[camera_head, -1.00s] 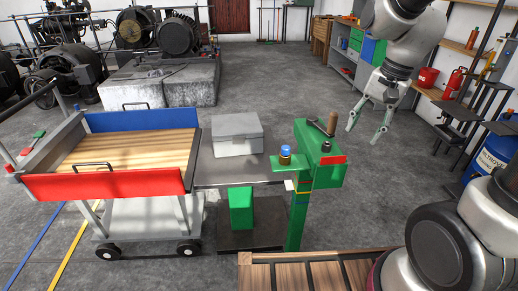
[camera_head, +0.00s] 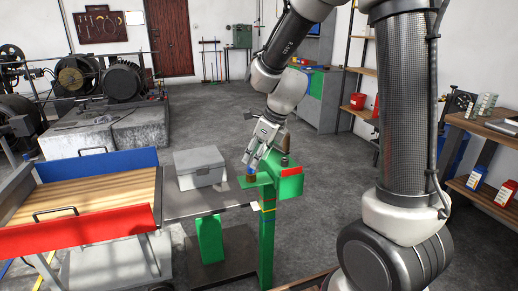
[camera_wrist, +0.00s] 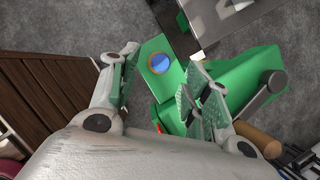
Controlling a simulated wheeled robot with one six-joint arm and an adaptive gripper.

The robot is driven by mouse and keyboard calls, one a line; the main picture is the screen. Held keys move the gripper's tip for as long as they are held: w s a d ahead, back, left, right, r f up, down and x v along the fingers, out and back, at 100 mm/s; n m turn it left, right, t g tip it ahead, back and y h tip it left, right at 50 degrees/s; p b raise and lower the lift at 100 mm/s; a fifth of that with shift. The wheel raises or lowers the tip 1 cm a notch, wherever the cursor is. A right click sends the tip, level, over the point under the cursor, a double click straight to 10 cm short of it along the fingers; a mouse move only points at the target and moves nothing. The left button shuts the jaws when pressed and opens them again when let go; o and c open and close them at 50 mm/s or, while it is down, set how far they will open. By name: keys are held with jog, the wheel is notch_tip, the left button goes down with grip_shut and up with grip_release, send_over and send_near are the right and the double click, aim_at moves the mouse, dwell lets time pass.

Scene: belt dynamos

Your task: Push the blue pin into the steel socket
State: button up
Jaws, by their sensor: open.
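The blue pin (camera_head: 252,169) stands upright in a brass-coloured socket (camera_head: 250,178) on the small green plate of the green stand. In the wrist view the round blue top of the pin (camera_wrist: 160,64) shows just beyond my fingertips, toward the gap between them. My gripper (camera_head: 256,161) is open and points down at the pin from above. Its two fingers (camera_wrist: 158,82) are apart, with nothing between them that I can see held. I cannot tell whether a finger touches the pin. The socket is mostly hidden under the pin in the wrist view.
The green stand (camera_head: 290,184) with a red-marked block and handle is close beside my gripper. A grey box (camera_head: 200,168) sits on the steel table left of it. A wooden-decked cart (camera_head: 95,190) stands further left. The floor behind is open.

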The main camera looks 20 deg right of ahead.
jog(key=shift+x, duration=2.25)
grip_shut()
jog(key=shift+r, duration=0.15)
jog(key=shift+r, duration=2.15)
jog(key=shift+r, duration=0.1)
